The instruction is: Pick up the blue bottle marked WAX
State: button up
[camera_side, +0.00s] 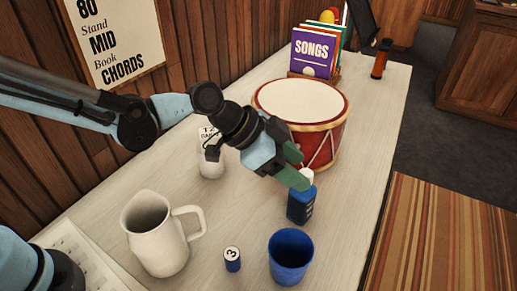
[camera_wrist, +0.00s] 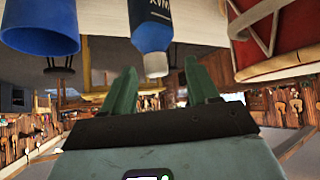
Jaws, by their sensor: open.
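The blue bottle (camera_side: 300,207) stands upright on the pale table, right of the middle in the side view. In the wrist view the bottle (camera_wrist: 151,27) appears upside down at the top, with its white cap pointing down and WAX lettering partly cut off by the frame edge. My gripper (camera_side: 301,168) has green fingers, open and empty, just above the bottle near its cap. In the wrist view the cap lies between the two fingertips of my gripper (camera_wrist: 163,72) in the picture, apart from both. The fingers partly hide the bottle's top in the side view.
A red drum (camera_side: 325,146) stands close behind the bottle. A blue cup (camera_side: 290,258) stands in front, with a small cylinder marked 3 (camera_side: 232,260) and a white pitcher (camera_side: 157,240) to the left. A white container (camera_side: 210,166) is behind my arm.

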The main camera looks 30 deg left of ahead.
aim_at(302, 196)
jog(key=shift+x, duration=2.55)
jog(key=shift+s+d, duration=0.15)
jog(key=shift+d, duration=0.05)
grip_shut()
